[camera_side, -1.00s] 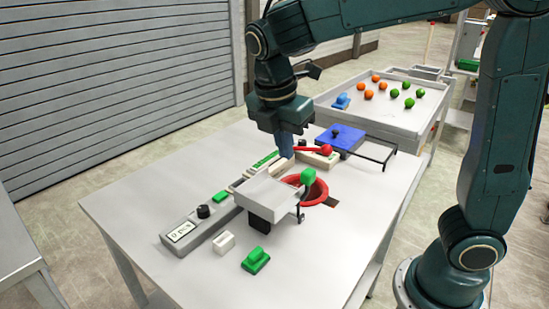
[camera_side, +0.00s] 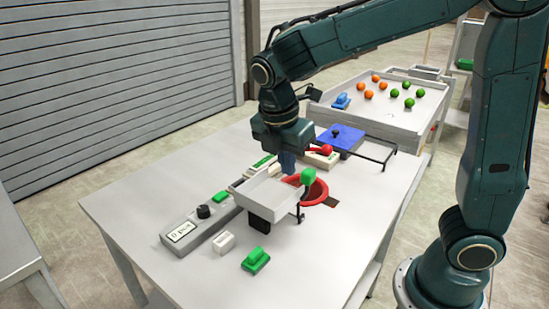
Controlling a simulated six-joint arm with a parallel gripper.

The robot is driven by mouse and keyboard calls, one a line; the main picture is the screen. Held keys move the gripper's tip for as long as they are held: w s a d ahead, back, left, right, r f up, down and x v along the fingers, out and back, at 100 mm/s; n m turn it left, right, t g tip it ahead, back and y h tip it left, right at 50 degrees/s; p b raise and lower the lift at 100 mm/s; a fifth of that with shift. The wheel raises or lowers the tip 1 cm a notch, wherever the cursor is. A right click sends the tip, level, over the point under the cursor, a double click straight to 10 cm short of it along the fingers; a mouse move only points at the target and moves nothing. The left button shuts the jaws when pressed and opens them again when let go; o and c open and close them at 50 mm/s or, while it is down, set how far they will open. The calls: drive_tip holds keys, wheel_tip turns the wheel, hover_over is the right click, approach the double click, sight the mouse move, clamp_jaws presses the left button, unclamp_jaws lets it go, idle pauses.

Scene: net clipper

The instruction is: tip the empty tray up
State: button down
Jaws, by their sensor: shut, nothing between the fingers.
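The small light grey tray (camera_side: 262,197) sits on a black block (camera_side: 259,222) near the middle of the table. Its inside shows and looks empty. A green knob (camera_side: 308,177) stands at its right side, beside a red ring (camera_side: 318,192) around a dark opening. My gripper (camera_side: 288,166) is shut and empty, pointing down at the far edge of the tray, close to the green knob. I cannot tell whether its fingertips touch the tray.
A grey control box with a black knob (camera_side: 204,211) lies left of the tray. A white block (camera_side: 223,242) and a green block (camera_side: 256,260) are in front. Behind are a red-knobbed lever (camera_side: 326,150), a blue plate (camera_side: 342,138) and a tray table with orange and green balls.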

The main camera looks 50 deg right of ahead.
drive_tip(key=d+f, duration=0.5)
drive_tip(key=shift+f, duration=0.2)
drive_tip(key=shift+d, duration=0.1)
drive_tip(key=shift+d, duration=0.15)
idle(0.6)
